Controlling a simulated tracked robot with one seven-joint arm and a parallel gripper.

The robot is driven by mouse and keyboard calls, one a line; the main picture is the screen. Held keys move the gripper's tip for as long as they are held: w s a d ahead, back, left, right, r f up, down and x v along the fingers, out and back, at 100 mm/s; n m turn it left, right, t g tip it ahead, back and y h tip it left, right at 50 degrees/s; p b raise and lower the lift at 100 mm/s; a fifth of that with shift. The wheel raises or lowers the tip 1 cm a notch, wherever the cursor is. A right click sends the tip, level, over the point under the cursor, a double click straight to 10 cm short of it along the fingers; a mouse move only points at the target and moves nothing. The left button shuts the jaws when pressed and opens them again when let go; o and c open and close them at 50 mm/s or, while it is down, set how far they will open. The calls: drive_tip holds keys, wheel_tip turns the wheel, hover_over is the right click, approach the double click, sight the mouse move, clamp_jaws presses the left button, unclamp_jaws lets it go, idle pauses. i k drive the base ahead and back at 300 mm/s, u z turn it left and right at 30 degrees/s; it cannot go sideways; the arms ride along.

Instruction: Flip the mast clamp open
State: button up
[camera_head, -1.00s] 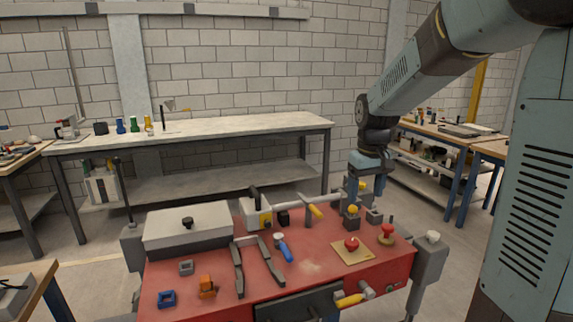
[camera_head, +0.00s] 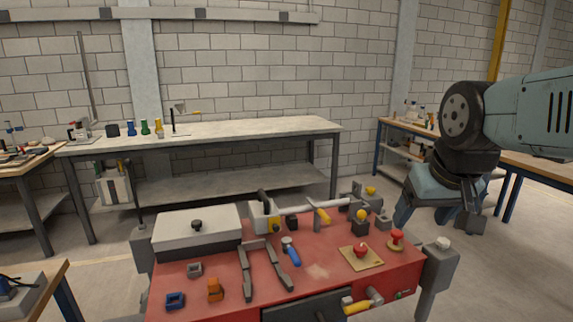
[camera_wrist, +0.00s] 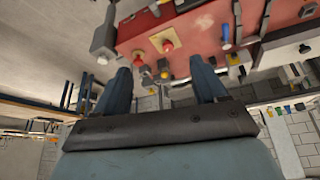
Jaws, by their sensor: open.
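A pale horizontal mast (camera_head: 300,206) lies along the back of the red bench. A clamp-like upright with a yellow handle (camera_head: 321,213) stands at its middle; I take this as the mast clamp, and whether it is latched cannot be told. The mast's left end meets a white block with a dark lever (camera_head: 264,212). My gripper (camera_head: 437,212) is open and empty, right of the bench and apart from the mast. Its two spread fingers show in the wrist view (camera_wrist: 160,75), with the bench beyond them. Which bench part there is the clamp is unclear.
The red bench (camera_head: 210,270) carries a lidded white box (camera_head: 196,228), dark tongs (camera_head: 246,272), a blue-handled tool (camera_head: 290,252) and a red button on a tan plate (camera_head: 360,252). A grey corner post (camera_head: 436,262) stands at its right. Air above the bench is clear.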

sight(317, 208)
drive_tip(key=u, duration=0.55)
drive_tip(key=k, duration=1.3)
drive_tip(key=z, duration=0.05)
drive_tip(key=i, duration=0.9)
drive_tip(key=z, duration=0.7)
drive_tip(key=i, duration=0.75)
drive_tip(key=u, duration=0.25)
